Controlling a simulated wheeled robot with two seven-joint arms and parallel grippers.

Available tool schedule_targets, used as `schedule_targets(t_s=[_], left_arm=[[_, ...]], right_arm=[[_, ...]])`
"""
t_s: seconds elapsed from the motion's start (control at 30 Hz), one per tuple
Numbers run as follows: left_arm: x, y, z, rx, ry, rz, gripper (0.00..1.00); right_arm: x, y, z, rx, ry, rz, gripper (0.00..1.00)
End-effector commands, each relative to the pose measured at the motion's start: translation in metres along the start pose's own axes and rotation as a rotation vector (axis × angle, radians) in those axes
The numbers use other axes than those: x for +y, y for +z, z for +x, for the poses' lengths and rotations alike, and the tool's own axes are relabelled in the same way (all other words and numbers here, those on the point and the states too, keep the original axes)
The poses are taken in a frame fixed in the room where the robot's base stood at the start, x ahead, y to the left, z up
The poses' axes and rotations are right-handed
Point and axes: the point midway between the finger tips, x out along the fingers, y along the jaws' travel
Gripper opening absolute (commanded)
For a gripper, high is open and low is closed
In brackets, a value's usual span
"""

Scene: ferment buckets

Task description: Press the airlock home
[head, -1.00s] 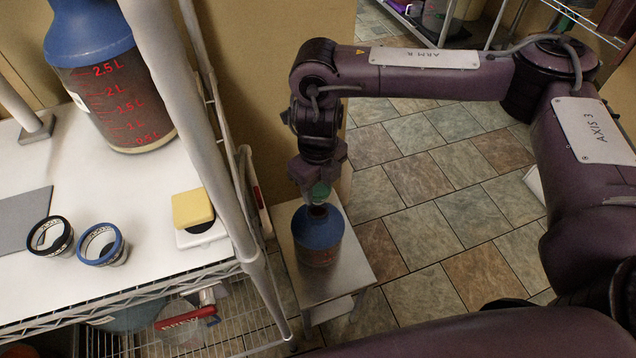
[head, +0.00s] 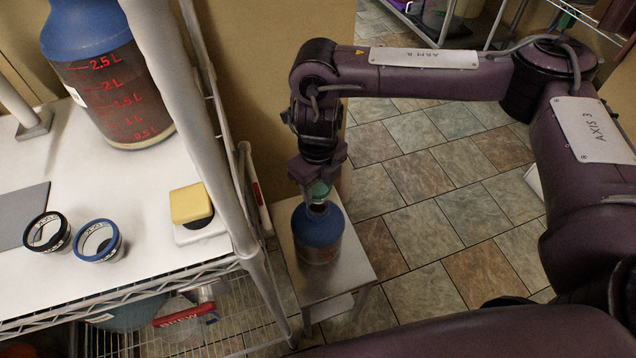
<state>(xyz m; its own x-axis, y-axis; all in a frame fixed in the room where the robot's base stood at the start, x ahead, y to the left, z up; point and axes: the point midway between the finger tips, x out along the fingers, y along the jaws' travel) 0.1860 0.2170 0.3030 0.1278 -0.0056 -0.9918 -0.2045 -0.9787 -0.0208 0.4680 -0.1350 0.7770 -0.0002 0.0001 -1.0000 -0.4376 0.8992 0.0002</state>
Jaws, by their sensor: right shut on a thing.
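My right gripper (head: 318,178) points straight down over the small stool and is shut on the green airlock (head: 319,190). The airlock stands at the neck of a bucket with a blue top (head: 318,226) and a dark reddish lower part. How deep the airlock sits in the opening is too small to tell. The bucket stands upright on a metal stool (head: 350,268). My left gripper is not in view.
A white-topped wire rack (head: 130,240) stands at the left, its post close to the stool. On it are a large blue-topped vessel (head: 110,90), two ring-shaped pieces (head: 98,241) and a yellow block (head: 191,203). Tiled floor lies open at the right.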

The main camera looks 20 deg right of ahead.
Motion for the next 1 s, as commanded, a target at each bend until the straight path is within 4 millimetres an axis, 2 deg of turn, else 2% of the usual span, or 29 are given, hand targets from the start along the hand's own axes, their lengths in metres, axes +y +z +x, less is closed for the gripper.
schedule_targets(t_s=[0.6, 1.0], left_arm=[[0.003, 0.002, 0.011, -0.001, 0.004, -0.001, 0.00], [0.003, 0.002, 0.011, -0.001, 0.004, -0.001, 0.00]], right_arm=[[0.000, 0.000, 0.017, -0.001, 0.000, 0.000, 0.16], [0.000, 0.000, 0.017, 0.000, 0.000, 0.000, 0.16]])
